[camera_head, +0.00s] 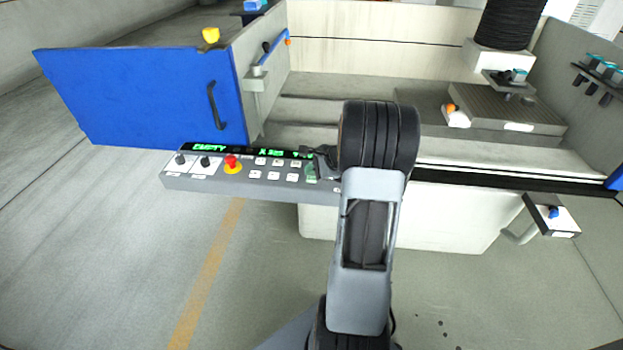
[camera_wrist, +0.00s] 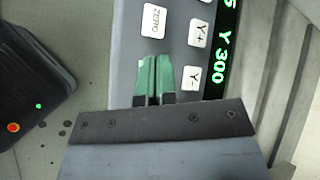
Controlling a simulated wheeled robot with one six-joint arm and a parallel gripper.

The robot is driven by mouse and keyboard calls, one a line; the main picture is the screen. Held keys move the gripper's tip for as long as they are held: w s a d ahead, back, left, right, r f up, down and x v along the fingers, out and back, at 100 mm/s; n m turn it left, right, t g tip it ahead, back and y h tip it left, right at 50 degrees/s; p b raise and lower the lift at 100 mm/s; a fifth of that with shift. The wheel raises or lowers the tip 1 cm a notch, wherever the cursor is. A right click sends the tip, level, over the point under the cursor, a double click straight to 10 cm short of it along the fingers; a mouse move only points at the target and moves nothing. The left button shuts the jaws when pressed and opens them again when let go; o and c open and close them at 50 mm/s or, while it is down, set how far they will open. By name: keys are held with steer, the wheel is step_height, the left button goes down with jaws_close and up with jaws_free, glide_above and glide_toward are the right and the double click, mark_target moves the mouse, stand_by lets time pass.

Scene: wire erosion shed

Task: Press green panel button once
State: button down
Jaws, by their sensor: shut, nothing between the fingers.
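The grey control panel (camera_head: 235,187) lies across the machine front, with white keys, a display and a red knob. It also fills the upper middle of the wrist view (camera_wrist: 178,50). My gripper (camera_wrist: 157,60) is shut and empty, its two green-faced fingers side by side over the panel, beside the ZERO, Y+ and Y- keys. In the head view my gripper (camera_head: 312,172) is at the panel's right end, partly hidden by my arm. I cannot make out the green button apart from the green fingers, and cannot tell whether the fingertips touch the panel.
The red knob on a yellow base (camera_head: 231,164) and two black knobs are at the panel's left. A blue door (camera_head: 150,95) with a black handle stands behind it. A small side box with a blue knob (camera_head: 553,212) is at the right.

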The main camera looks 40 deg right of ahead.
mark_target(312, 180)
steer(key=shift+f, duration=0.15)
stand_by(0.3)
steer(key=shift+f+b, duration=0.3)
steer(key=shift+b, duration=0.25)
steer(key=shift+f+b, duration=0.35)
stand_by(0.4)
steer(key=shift+r, duration=0.1)
steer(key=shift+r+p, duration=0.6)
steer(key=shift+r, duration=0.1)
stand_by(0.3)
steer(key=shift+r+p, duration=1.9)
steer(key=shift+r, duration=0.65)
steer(key=shift+f, duration=0.1)
